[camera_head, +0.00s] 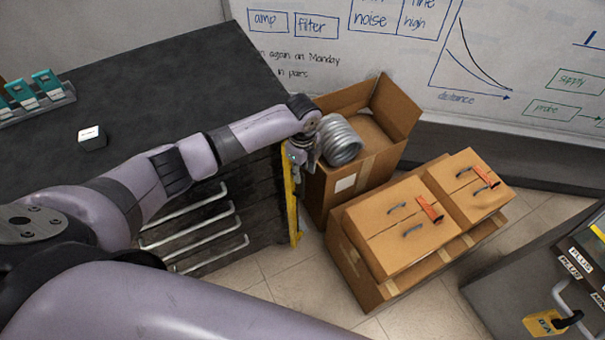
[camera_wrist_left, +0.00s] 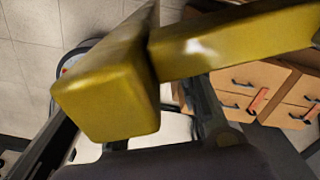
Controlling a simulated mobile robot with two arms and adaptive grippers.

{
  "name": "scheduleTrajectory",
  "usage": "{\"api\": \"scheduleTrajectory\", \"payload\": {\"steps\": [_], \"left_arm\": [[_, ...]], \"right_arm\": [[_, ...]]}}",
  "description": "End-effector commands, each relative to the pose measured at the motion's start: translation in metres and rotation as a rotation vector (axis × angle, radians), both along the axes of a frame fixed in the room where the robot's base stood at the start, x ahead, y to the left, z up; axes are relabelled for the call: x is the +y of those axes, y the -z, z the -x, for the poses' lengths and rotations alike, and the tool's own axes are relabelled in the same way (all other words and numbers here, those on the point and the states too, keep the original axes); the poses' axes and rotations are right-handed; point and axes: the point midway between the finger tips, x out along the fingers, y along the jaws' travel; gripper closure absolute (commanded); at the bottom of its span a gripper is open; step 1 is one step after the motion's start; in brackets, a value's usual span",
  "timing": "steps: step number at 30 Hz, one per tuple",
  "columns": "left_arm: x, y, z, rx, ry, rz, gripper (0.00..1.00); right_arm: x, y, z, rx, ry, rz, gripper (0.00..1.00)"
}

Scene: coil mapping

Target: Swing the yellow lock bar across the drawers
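The yellow lock bar (camera_head: 291,205) stands upright at the right front edge of the dark drawer cabinet (camera_head: 250,190), beside the drawers with their silver handles (camera_head: 205,232). My left gripper (camera_head: 302,158) is at the bar's upper part, partly hidden by its own wrist. In the left wrist view the yellow bar (camera_wrist_left: 110,100) is very close and fills much of the upper picture. My left gripper's dark fingers (camera_wrist_left: 130,130) are spread, one on each side of a yellow block, with a gap showing at the right finger. My right gripper is not in view.
A grey unit with a yellow padlock (camera_head: 543,323) is at the lower right. Tiled floor (camera_head: 275,262) is free before the bar.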

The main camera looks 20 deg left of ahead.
Motion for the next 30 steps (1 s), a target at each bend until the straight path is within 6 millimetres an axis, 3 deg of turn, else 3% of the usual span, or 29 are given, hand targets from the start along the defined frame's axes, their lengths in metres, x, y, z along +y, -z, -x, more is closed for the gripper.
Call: {"api": "scheduleTrajectory", "payload": {"steps": [6,13,25,30], "left_arm": [[0.000,-0.050,-0.001,-0.005,0.002,0.000,0.69],[0.001,-0.083,-0.001,-0.002,0.000,0.000,0.69],[0.001,-0.090,-0.001,-0.001,0.000,-0.001,0.69],[-0.012,-0.081,0.011,-0.003,-0.019,0.017,0.81]], "right_arm": [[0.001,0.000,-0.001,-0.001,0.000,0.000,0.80],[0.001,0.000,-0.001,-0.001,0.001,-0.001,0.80],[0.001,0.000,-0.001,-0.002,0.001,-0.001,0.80],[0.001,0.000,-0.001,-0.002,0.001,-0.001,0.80]]}}
